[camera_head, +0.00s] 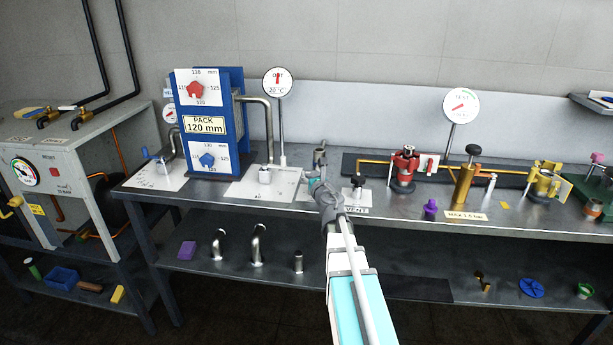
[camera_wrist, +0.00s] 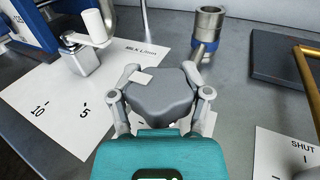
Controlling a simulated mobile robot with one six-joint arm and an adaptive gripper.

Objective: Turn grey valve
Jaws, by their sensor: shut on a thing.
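The grey valve shows in the wrist view as a lobed grey knob (camera_wrist: 163,98) with a small pale tab on its upper left edge. My gripper (camera_wrist: 162,92) is shut on this knob, with one finger against its left side and one against its right. In the head view my gripper (camera_head: 322,190) is at the bench, just left of the VENT valve. There the knob is mostly hidden by my gripper and arm. A white card under the knob shows only in part, and its marks are mostly covered.
Left of the knob stands a metal block with a white handle (camera_wrist: 92,28) on a MILK L/min scale card (camera_wrist: 85,108). A metal pipe end with a blue band (camera_wrist: 207,30) rises just behind.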

